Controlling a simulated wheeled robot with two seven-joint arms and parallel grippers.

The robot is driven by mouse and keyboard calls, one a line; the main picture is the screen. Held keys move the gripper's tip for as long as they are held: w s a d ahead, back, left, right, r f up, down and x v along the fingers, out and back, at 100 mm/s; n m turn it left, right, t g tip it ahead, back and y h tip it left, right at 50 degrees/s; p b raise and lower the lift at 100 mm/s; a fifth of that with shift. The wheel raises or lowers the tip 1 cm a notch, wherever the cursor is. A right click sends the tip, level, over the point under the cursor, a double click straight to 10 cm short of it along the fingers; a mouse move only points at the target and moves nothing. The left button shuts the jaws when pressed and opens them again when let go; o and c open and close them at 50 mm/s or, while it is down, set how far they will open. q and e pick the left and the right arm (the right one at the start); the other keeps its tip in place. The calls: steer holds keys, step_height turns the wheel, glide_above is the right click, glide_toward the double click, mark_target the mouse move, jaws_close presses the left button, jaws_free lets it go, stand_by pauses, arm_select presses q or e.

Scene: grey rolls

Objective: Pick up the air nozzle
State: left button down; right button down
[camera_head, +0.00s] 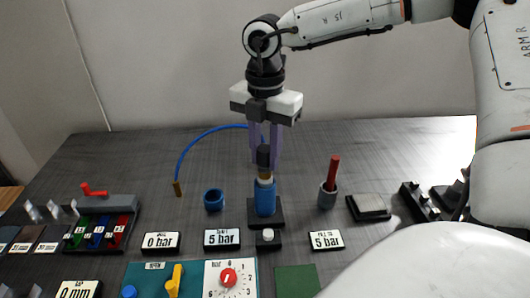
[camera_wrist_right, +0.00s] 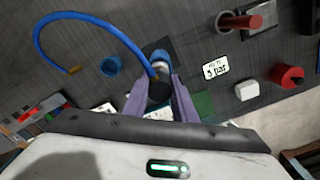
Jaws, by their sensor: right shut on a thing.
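The air nozzle (camera_head: 263,157) is a dark upright cylinder with a tan band, standing at the top of a blue holder (camera_head: 265,198) on a black base. In the right wrist view the dark nozzle (camera_wrist_right: 159,91) lies between the purple fingers, with the blue holder (camera_wrist_right: 161,63) beyond it. My right gripper (camera_head: 265,158) points down from above and is shut on the nozzle. I cannot tell whether the nozzle's lower end is inside the holder. A blue hose (camera_head: 205,132) arches left from behind the gripper to a brass end. My left gripper is not in view.
A blue cup (camera_head: 213,200) stands left of the holder. A grey cup with a red rod (camera_head: 328,186) stands right. Several pressure labels, a panel with a red dial (camera_head: 229,278), and a colored block rack (camera_head: 103,222) lie nearer. The table's back is mostly clear.

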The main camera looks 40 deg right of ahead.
mark_target(265, 148)
steer(key=shift+r, duration=0.1)
steer(key=shift+w+r, duration=0.1)
steer(key=shift+r, duration=0.2)
step_height(265, 148, up, 9)
steer(key=shift+r+b, duration=0.2)
steer(key=shift+b, duration=0.1)
steer(key=shift+f, duration=0.15)
steer(key=shift+f+b, duration=2.3)
steer(key=shift+f, duration=0.3)
steer(key=shift+r, duration=0.1)
